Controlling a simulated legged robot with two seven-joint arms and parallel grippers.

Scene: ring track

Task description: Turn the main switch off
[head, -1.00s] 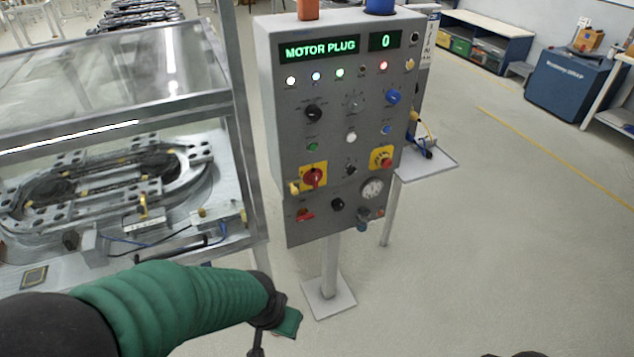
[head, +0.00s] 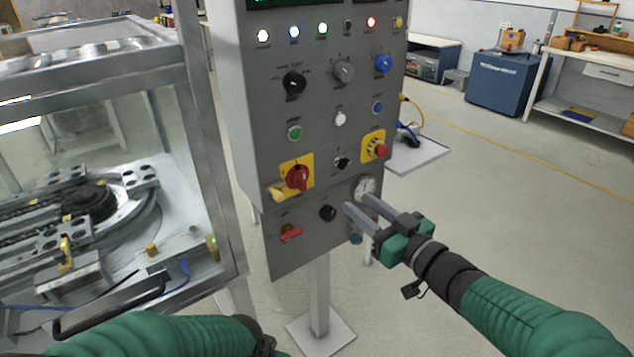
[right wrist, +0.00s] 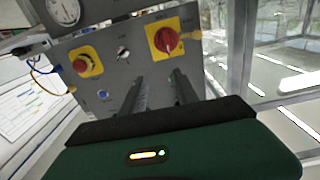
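The main switch looks to be the red rotary knob (head: 297,178) on a yellow plate at the lower left of the grey control panel (head: 318,100). A yellow piece sticks out at that plate's lower left. The red knob (right wrist: 167,40) also shows in the right wrist view, beyond the fingers. My right gripper (head: 356,201) is open and empty, in front of the panel's lower right near the gauge, right of the knob and apart from it. Its fingers (right wrist: 157,92) point at the panel. My left arm crosses the bottom left; its gripper is out of view.
A glass-framed machine (head: 190,150) stands close at left. Floor at right is clear.

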